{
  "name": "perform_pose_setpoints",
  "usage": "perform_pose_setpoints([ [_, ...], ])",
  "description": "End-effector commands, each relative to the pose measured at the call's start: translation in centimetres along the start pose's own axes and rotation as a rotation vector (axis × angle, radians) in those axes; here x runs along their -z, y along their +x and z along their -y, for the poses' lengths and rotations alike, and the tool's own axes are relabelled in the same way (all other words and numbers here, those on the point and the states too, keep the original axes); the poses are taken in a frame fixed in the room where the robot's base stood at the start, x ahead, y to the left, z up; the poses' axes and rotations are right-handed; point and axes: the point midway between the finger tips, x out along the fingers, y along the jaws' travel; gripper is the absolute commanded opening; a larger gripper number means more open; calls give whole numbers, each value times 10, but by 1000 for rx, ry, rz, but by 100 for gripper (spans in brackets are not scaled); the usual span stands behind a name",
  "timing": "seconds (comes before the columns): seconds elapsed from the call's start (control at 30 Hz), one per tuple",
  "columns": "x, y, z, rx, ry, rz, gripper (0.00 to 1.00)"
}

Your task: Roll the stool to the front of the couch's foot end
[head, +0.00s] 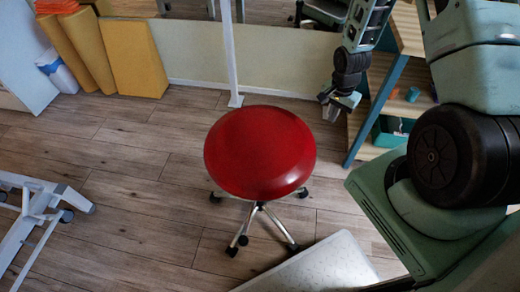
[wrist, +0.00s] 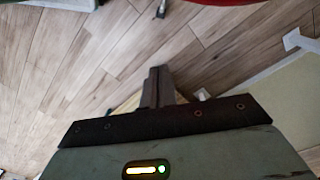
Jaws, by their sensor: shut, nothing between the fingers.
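The stool (head: 260,150) has a round red seat on a shiny metal base with black casters and stands upright on the floor in the middle of the head view. My gripper (head: 342,105) is shut and empty, to the right of and behind the seat, apart from it. In the wrist view my gripper's closed fingers (wrist: 158,88) point over bare floor. A sliver of the red seat (wrist: 215,2) shows at the top edge there. A white wheeled frame (head: 32,207) at the left looks like part of the couch; its top and foot end are out of view.
A white post (head: 231,50) with a floor plate stands behind the stool, near the low wall. Yellow mats (head: 135,58) lean at the back left. An open shelf (head: 400,75) stands at the right. A pale slab (head: 320,268) lies in front. Floor left of the stool is clear.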

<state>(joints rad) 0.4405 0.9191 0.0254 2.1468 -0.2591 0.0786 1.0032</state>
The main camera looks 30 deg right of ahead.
Motion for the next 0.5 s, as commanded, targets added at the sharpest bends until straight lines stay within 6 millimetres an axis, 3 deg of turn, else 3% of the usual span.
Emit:
perform_pose_setpoints([
  [0.5, 0, 32, 0, 0, 0, 0, 0],
])
